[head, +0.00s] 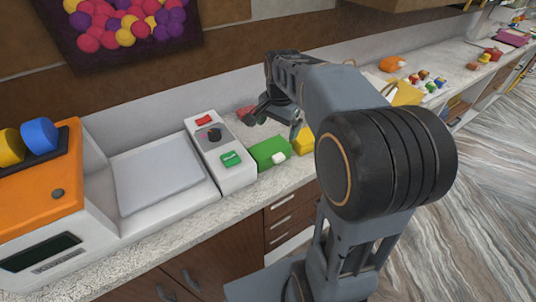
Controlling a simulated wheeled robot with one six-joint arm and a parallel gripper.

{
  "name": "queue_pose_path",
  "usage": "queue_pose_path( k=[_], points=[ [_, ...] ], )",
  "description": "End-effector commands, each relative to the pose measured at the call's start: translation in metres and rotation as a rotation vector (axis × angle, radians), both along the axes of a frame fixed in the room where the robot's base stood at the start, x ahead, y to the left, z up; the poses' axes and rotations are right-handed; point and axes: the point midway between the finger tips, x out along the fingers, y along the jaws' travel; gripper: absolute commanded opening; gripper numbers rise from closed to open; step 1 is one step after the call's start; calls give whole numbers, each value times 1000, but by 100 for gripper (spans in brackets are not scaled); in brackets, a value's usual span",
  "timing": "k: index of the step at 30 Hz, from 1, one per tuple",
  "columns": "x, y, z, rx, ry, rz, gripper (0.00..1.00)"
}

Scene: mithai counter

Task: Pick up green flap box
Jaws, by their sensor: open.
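A green box (267,151) with a small white piece at its front right corner sits on the counter, just right of a white and grey control unit. It looks like the green flap box, though its flap cannot be made out clearly. My gripper (273,121) is open above and behind the green box in the picture, fingers pointing down. Nothing shows between the fingers. The gap between the fingers and the box is hard to judge from this one view.
The control unit (216,155) with red and green buttons stands left of the box, beside a grey tray (157,180) and an orange machine (48,185). A yellow item (303,142) is close on the right, partly behind my arm. Small coloured items line the counter farther right.

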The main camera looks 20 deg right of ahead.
Motion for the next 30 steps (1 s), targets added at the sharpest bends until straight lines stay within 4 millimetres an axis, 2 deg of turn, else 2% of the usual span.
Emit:
queue_pose_path(
  k=[1,3,9,21,30],
  points=[
    [13,-11,-2,9,22,-87,100],
    [26,-22,-3,18,43,-195,100],
    [47,-39,-14,29,81,-369,100],
    [49,-40,-79,31,87,-395,100],
    [49,-40,-98,31,85,-393,100]
  ],
)
